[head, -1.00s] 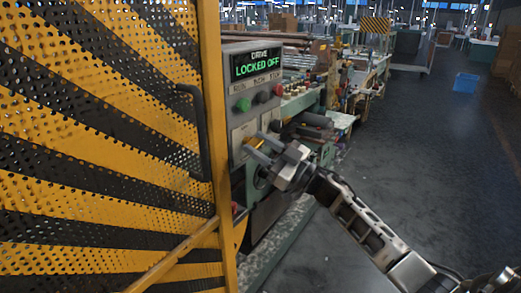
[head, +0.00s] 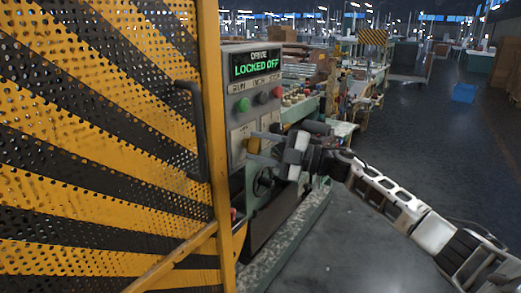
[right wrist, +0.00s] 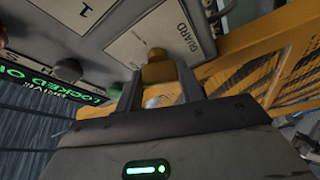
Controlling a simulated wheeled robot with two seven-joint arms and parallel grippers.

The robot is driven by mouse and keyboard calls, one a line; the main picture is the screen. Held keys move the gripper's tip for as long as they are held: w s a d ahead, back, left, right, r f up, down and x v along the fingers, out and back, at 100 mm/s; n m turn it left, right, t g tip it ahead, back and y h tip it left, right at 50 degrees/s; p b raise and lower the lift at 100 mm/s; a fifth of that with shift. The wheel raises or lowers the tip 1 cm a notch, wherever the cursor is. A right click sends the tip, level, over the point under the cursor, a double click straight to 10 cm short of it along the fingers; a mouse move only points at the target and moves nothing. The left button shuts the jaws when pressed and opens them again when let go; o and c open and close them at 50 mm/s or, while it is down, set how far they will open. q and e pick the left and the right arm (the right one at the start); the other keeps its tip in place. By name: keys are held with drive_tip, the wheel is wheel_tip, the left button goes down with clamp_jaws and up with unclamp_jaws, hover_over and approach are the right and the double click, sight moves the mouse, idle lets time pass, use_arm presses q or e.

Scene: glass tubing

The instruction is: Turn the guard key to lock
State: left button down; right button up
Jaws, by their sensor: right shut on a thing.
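The control panel (head: 238,108) stands right of the yellow-and-black guard. Its green display (head: 256,65) reads "DRIVE LOCKED OFF". My right gripper (head: 258,148) reaches in from the right at the lower part of the panel. It is shut on the yellow guard key (head: 253,144). In the right wrist view the guard key (right wrist: 157,70) sits between the two dark fingers, beside the plate (right wrist: 175,30) marked "GUARD". The fingers hide part of the key, and its exact angle is hard to tell. My left gripper is not in view.
The perforated guard panel (head: 110,120) with a dark handle (head: 203,125) fills the left. Run, inch and stop buttons (head: 261,98) sit above the key. A handwheel (head: 263,182) is below. Open floor (head: 420,180) lies to the right.

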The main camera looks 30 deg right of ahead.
drive_tip(key=n+g, duration=0.1)
drive_tip(key=n, duration=0.3)
drive_tip(key=shift+h, duration=0.4)
drive_tip(key=shift+n, duration=0.3)
drive_tip(key=o, duration=1)
drive_tip(key=shift+d, duration=0.1)
drive_tip(key=b+v, duration=0.2)
drive_tip(key=v, duration=1.3)
drive_tip(key=shift+s+d+r+b, duration=0.25)
drive_tip(key=shift+s+d+b, duration=0.05)
drive_tip(key=shift+b, duration=0.1)
drive_tip(key=shift+f, duration=0.1)
